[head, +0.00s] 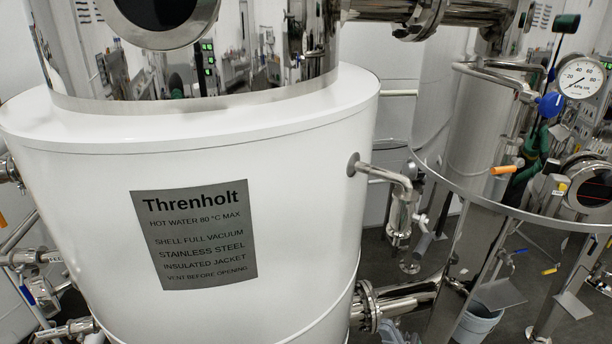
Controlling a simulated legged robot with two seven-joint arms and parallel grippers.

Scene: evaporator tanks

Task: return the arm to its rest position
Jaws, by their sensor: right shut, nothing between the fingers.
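No part of either gripper can be made out in the head view. Neither of my arms can be told apart from the pipes and fittings here, so their pose cannot be told.
A large white jacketed tank (306,205) with a grey Threnholt plate (195,262) fills the left and middle. At right are a pressure gauge (580,78), a blue valve knob (550,104), an orange handle (503,170) and a steel-rimmed vessel. A bucket (477,325) stands below.

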